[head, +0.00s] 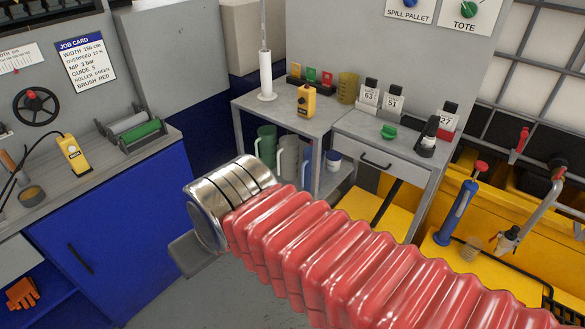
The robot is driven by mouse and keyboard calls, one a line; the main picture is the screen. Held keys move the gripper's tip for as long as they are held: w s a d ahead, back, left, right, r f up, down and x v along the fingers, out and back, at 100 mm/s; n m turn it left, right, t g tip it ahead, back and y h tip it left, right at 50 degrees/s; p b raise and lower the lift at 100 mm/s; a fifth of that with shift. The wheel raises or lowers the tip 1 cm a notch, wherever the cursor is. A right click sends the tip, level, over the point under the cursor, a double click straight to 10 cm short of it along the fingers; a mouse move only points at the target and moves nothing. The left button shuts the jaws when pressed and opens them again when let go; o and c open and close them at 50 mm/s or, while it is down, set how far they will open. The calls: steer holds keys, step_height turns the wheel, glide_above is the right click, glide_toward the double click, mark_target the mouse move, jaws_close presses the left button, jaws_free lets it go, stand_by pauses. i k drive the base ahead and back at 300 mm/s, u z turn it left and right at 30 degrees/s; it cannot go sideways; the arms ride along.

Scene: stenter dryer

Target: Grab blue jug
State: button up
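Jugs stand on the lower shelf under the grey side table (243,118). A green jug (266,143) is at the left and a pale grey jug (289,158) is beside it. My arm's red bellows and metal cuff reach in from the lower right and cover the bottoms of the jugs. My gripper (198,254) shows only as a grey piece beyond the cuff, to the left of and nearer than the jugs. Its fingers cannot be made out.
A drawer table (385,158) and yellow bins (480,215) with tools are at right.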

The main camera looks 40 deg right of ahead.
mark_target(306, 167)
steer(key=z, duration=0.1)
steer(key=i, duration=0.7)
steer(key=z, duration=0.5)
steer(key=i, duration=0.5)
steer(key=z, duration=0.4)
